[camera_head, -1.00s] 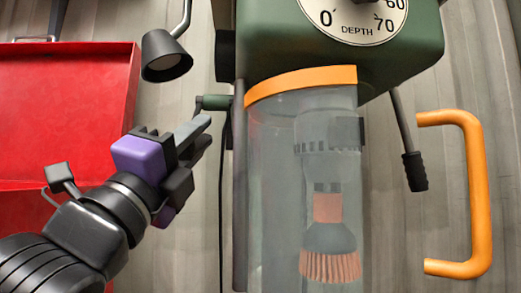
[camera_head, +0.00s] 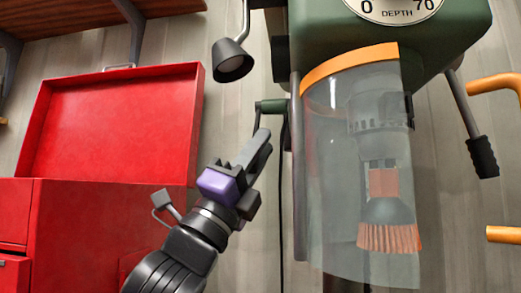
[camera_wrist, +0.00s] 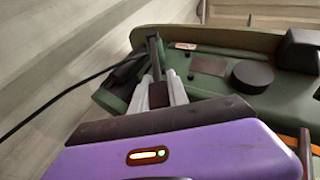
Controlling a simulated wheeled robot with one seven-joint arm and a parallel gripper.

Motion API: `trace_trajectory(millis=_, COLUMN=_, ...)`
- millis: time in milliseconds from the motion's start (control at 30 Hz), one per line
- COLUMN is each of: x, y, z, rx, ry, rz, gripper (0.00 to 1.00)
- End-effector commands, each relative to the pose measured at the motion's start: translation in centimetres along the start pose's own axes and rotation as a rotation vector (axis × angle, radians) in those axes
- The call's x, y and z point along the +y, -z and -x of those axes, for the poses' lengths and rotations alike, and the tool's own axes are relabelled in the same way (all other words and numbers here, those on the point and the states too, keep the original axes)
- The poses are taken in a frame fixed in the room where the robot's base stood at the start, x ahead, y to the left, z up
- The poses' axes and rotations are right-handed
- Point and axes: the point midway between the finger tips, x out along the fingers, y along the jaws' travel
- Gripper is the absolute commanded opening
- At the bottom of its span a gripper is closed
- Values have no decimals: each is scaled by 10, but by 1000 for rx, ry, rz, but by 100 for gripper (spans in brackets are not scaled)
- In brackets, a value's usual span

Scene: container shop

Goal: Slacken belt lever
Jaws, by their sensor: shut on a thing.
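The belt lever is a dark, thin bar at the end of a green cylinder (camera_head: 272,105) on the left side of the green drill press head (camera_head: 380,32). My gripper (camera_head: 262,138) is at the bar, below the cylinder's left end, with its fingers pointing up. In the wrist view, my gripper's grey fingers (camera_wrist: 160,92) are shut around the dark lever (camera_wrist: 153,47), which stands up from between them. The fingers hide the gripped part of the lever.
A clear guard with an orange rim (camera_head: 350,66) covers the chuck and a brush (camera_head: 389,235) right of my gripper. A black cable (camera_head: 282,200) hangs close by. A lamp (camera_head: 233,64) is above left. An open red toolbox (camera_head: 115,120) stands left.

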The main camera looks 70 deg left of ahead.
Motion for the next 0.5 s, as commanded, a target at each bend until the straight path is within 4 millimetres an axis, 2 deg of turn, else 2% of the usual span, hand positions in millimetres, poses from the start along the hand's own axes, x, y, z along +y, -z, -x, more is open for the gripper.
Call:
trace_trajectory(millis=67, x=4, y=-1, z=1, rx=-3, ry=-10, rz=-1, gripper=0)
trace_trajectory(millis=100, x=4, y=-1, z=1, rx=-3, ry=-11, rz=-1, gripper=22)
trace_trajectory(millis=200, x=4, y=-1, z=1, rx=-3, ry=-11, rz=-1, gripper=42)
trace_trajectory(millis=500, x=2, y=0, z=0, rx=-2, ry=-6, rz=-1, gripper=42)
